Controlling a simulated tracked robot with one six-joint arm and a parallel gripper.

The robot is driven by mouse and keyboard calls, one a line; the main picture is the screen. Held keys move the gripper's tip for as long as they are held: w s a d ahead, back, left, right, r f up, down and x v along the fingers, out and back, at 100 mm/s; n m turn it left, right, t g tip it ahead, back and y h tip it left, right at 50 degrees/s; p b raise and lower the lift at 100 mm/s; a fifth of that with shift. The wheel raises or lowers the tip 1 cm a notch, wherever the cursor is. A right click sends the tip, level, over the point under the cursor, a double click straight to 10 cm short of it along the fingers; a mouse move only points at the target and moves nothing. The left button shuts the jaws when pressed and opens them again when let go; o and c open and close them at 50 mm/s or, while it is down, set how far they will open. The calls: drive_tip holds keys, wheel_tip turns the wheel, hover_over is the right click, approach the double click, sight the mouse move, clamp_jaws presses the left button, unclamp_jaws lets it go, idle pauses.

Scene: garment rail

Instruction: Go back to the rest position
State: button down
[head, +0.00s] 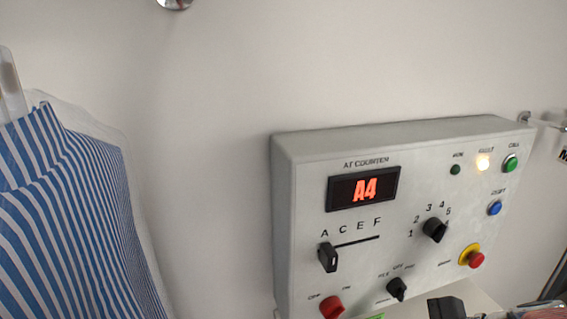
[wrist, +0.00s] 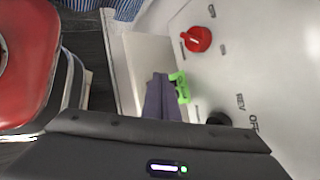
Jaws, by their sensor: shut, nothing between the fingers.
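My gripper (wrist: 163,80) shows in the wrist view as dark purplish fingers rising from the dark gripper body along the bottom. The fingers are shut, with no object between them. A small bright green piece shows at their right side; I cannot tell whether it belongs to them. The grey control panel (wrist: 255,60) fills the right of this view, with its red knob (wrist: 197,38) beyond the fingers and a black knob (wrist: 217,118) partly hidden. In the head view the panel (head: 300,190) hangs on the wall, its display (head: 364,188) reading A4. The fingers are not clear there.
A blue-and-white striped garment (head: 70,220) hangs at the left in the head view. The panel also carries a slider (head: 328,257), a selector knob (head: 434,230) and a red stop button (head: 476,260). A large red rounded thing (wrist: 25,55) stands at the left in the wrist view.

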drive_tip(key=s+a+r+n+h, duration=0.2)
drive_tip(key=r+n+h, duration=0.1)
drive_tip(key=n, duration=0.5)
drive_tip(key=s+a+r+n+h, duration=0.2)
drive_tip(key=n+h, duration=0.3)
drive_tip(key=n, duration=0.4)
drive_tip(key=shift+a+r, duration=0.35)
drive_tip(key=shift+r, duration=0.1)
drive_tip(key=c, duration=2.5)
unclamp_jaws()
drive_tip(key=shift+s, duration=0.1)
